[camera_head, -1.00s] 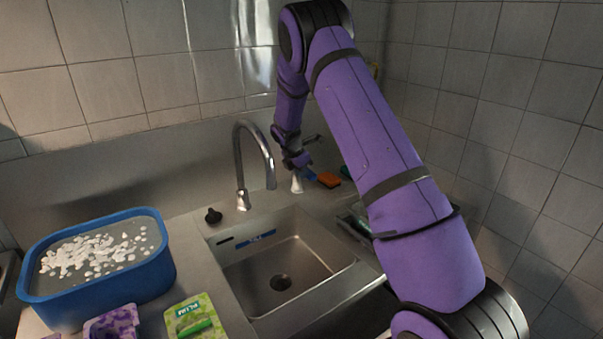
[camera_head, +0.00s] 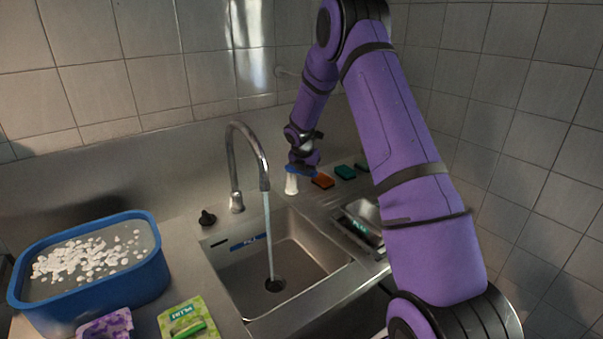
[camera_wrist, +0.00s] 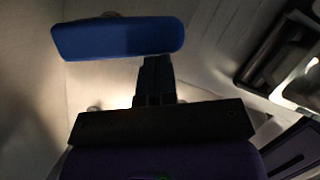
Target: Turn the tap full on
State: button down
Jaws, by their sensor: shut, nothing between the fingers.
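The tap (camera_head: 235,160) is a curved metal spout over the sink (camera_head: 325,275). A thin stream of water (camera_head: 269,235) runs from its tip down to the drain. A blue bar (camera_head: 299,170) sits above a white post (camera_head: 291,185) to the right of the spout; it looks like the tap's handle. My gripper (camera_head: 303,160) is shut at this blue bar, with nothing held. In the wrist view the blue bar (camera_wrist: 118,37) lies across the tips of my shut gripper (camera_wrist: 154,75). Whether they touch, I cannot tell.
A black knob (camera_head: 207,217) stands left of the spout. Orange (camera_head: 322,181) and green (camera_head: 345,172) sponges lie right of the handle. A blue tub (camera_head: 100,292) with white pieces and a green packet (camera_head: 189,319) are at the left. Tiled walls close off the back and right.

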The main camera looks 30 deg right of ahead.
jog(key=d+n, duration=0.2)
jog(key=d+n+t+y, duration=0.1)
jog(key=shift+w+n, duration=0.3)
jog(key=shift+w, duration=0.05)
jog(key=shift+w+d, duration=0.15)
jog(key=shift+d, duration=0.1)
jog(key=shift+w+d, duration=0.55)
jog(key=shift+d, duration=0.35)
